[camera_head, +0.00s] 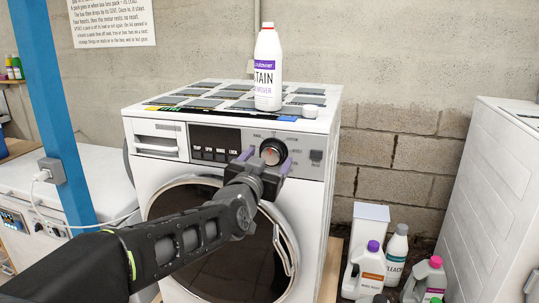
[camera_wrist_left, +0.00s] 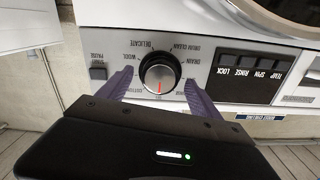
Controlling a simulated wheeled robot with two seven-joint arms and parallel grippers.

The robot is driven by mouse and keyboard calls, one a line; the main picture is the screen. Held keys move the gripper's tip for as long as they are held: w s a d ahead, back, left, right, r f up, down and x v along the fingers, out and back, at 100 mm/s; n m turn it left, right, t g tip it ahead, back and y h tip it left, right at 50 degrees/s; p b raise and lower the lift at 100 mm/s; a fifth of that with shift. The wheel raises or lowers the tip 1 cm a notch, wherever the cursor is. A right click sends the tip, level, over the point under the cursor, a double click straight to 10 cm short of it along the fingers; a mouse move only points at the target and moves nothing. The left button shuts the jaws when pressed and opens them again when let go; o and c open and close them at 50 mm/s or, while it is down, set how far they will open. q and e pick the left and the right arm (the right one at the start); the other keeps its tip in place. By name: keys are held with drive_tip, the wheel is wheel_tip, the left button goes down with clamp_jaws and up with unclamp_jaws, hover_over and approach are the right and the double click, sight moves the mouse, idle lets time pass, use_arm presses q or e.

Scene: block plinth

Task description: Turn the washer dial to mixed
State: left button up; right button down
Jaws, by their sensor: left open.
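The washer dial (camera_head: 272,150) is a round black-and-silver knob on the front panel of the white washer (camera_head: 315,200). My left gripper (camera_head: 266,163) is open, with one purple finger on each side of the dial. In the left wrist view the dial (camera_wrist_left: 160,73) sits between the two fingers of the gripper (camera_wrist_left: 157,92), with a small gap visible. Its red mark points up in the head view and down in the inverted wrist view. Labels such as DELICATE, WOOL, DRUM CLEAN and DRAIN show around it. I cannot read the label at the mark. My right gripper is not in view.
A button (camera_wrist_left: 98,73) lies beside the dial. Several bottles, including a bleach bottle (camera_head: 397,245), stand right of the washer. A blue post (camera_head: 52,105) rises at left.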

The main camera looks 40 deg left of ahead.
use_arm(q)
drive_tip(key=shift+x, duration=0.8)
drive_tip(key=shift+c, duration=0.5)
drive_tip(key=c, duration=1.3)
drive_tip(key=shift+o, duration=0.2)
